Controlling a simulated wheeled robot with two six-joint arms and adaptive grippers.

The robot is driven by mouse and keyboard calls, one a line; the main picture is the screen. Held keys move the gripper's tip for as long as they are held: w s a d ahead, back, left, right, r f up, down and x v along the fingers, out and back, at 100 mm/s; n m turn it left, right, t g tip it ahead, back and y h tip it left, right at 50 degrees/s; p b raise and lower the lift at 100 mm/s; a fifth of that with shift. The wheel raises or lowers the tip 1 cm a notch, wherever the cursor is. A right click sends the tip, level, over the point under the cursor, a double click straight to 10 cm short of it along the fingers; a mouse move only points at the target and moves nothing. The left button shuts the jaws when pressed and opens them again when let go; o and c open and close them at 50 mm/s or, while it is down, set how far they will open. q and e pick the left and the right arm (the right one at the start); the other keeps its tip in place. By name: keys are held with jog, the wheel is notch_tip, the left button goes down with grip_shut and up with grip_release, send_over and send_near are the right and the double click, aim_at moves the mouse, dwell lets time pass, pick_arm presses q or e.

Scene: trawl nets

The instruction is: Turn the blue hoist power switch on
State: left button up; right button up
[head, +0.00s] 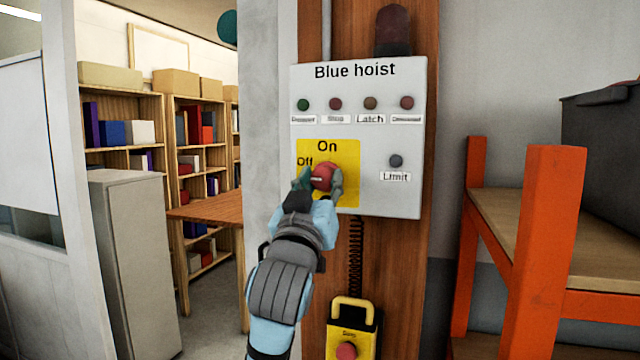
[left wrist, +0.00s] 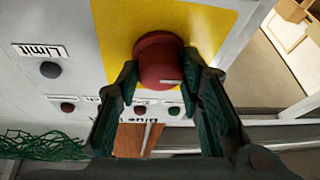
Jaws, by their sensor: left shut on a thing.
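The blue hoist panel (head: 358,200) is a white box headed "Blue hoist" on a wooden post. Its power switch is a round red knob (head: 323,173) on a yellow plate (head: 348,150) marked "On" above and "Off" at upper left. The knob's white mark points left, on the Off side. My left gripper (head: 321,181) is shut on the knob, one finger at each side. In the left wrist view, turned upside down, the red knob (left wrist: 158,52) sits between the fingertips (left wrist: 160,72). My right gripper is not in view.
Several small buttons and a Limit button (head: 396,161) are on the panel. A yellow pendant control (head: 343,328) hangs below on a coiled cord. An orange-framed shelf (head: 550,220) stands at right. A grey cabinet (head: 135,250) and bookshelves (head: 175,110) are at left.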

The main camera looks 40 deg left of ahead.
pick_arm(q)
jog(key=shift+m, duration=0.3)
jog(key=m+h, duration=0.1)
jog(key=m, duration=0.2)
jog(key=m+t+h+p, duration=0.1)
jog(key=m, duration=0.1)
jog(key=shift+a+m+h, duration=0.15)
jog(key=shift+m+h, duration=0.25)
jog(key=m+h+p, duration=0.1)
jog(key=m, duration=0.2)
jog(key=m+h+p, duration=0.1)
jog(key=m+h, duration=0.1)
jog(key=m, duration=0.1)
jog(key=shift+s+a+r+m+h, duration=0.1)
jog(key=shift+r+m+h, duration=0.05)
jog(key=shift+m+h, duration=0.2)
jog(key=m+h+p, duration=0.1)
jog(key=m+p, duration=0.1)
jog(key=m, duration=0.1)
jog(key=m+g+h+p, duration=0.1)
jog(key=m+h+p, duration=0.1)
jog(key=m, duration=0.2)
jog(key=shift+a+r, duration=0.1)
jog(key=shift+r, duration=0.05)
jog(key=shift+m+g+h+p, duration=0.55)
jog(key=shift+m+p, duration=0.4)
jog(key=shift+m, duration=1)
jog(key=o, duration=1.2)
jog(key=shift+a, duration=0.1)
jog(key=shift+c, duration=0.2)
